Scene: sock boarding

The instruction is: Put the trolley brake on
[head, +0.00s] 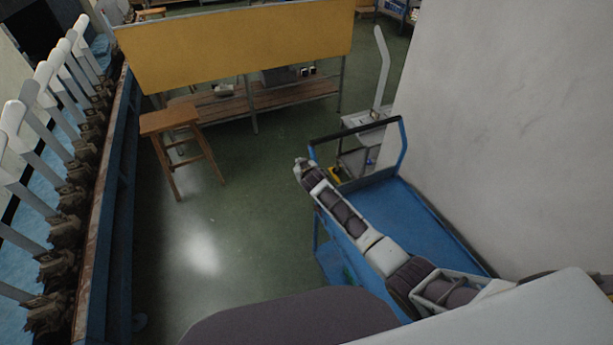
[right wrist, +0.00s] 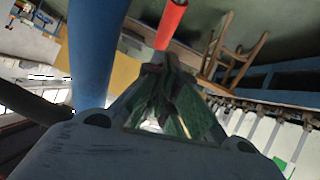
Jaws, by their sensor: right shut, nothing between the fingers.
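The blue trolley (head: 425,215) stands at the right of the head view beside a pale wall, its bent push handle (head: 355,130) at the far end. My right arm crosses over it; I cannot make out the right gripper in that view. In the right wrist view my right gripper (right wrist: 160,72) is shut and empty, its green-tinted fingers close together. A red rod-like part (right wrist: 172,20), perhaps the brake lever, shows just beyond the fingertips; I cannot tell whether they touch. A thick blue post (right wrist: 92,50) runs beside the fingers on the left. My left gripper is out of view.
A long rack (head: 98,210) with several upright white boards runs along the left. A wooden stool (head: 175,122) stands before a bench with a yellow panel (head: 235,45). The green floor between rack and trolley is clear.

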